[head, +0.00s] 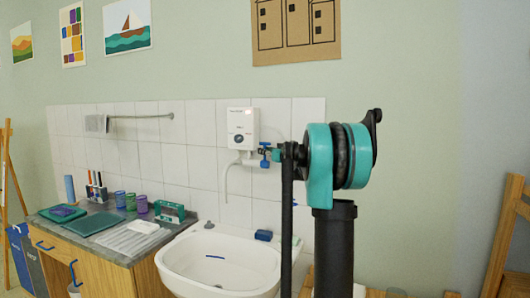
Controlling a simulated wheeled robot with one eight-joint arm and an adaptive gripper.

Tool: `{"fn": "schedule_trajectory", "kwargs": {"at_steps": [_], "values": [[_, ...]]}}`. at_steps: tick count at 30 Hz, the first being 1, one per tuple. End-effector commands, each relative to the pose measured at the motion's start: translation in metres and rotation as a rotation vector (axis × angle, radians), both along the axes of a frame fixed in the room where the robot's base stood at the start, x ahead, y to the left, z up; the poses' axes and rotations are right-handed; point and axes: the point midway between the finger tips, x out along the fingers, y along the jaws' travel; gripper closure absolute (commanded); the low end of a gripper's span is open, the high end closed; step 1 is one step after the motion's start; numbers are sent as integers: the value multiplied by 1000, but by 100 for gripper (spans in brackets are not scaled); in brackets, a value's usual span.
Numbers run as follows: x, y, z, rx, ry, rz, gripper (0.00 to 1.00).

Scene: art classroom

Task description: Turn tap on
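A tap with a blue handle (265,161) sits on the tiled wall, to the right of and below a white water heater (242,128). A white spout pipe (227,183) bends down from the heater over the white sink (174,271). No water stream shows under the spout. The dark end of my arm, with my gripper (273,154), appears right beside the blue handle at its right. It is small and partly hidden by my teal and black arm joint. I cannot tell whether it touches the handle or whether its fingers are open.
A counter (62,232) left of the sink holds a teal tray (95,223), several cups and a green box (169,211). A wooden easel (503,240) stands at the right edge.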

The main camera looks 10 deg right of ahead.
Motion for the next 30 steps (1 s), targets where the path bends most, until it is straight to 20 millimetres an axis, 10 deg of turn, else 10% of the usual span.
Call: {"fn": "schedule_trajectory", "kwargs": {"at_steps": [10,18,30], "values": [[4,1,0,0,0,0,69],[4,1,0,0,0,0,100],[3,2,0,-2,-2,0,100]]}}
